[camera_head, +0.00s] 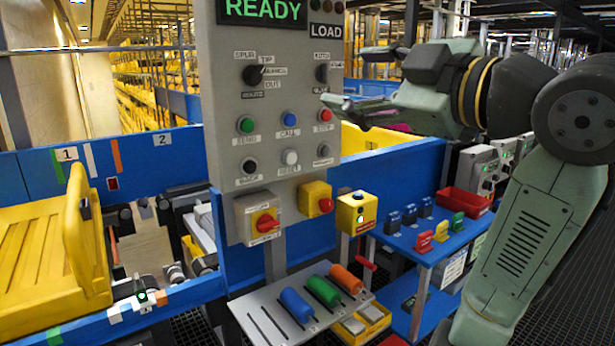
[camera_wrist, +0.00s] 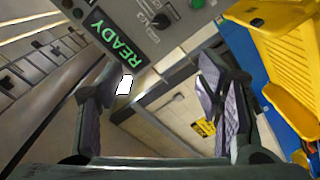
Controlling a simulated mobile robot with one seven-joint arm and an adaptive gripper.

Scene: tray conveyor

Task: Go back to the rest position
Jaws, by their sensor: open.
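My gripper (camera_head: 352,80) is raised in front of the right side of the grey control panel (camera_head: 225,105) in the head view. Its fingers point left, near the panel's upper right knob and the red button. In the wrist view my gripper (camera_wrist: 165,100) shows its two fingers spread wide apart with nothing between them. The panel's green READY display (camera_wrist: 118,45) shows beyond the left finger, and the display (camera_head: 262,10) also reads READY in the head view. I cannot tell whether a finger touches the panel.
A yellow tray (camera_head: 40,255) sits on the blue-sided conveyor at left. Below the panel are a red rotary switch (camera_head: 265,222), a sloped grey rack (camera_head: 265,330) with blue, green and orange handles, and a blue shelf (camera_head: 425,250) with small coloured blocks and a red bin (camera_head: 465,203).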

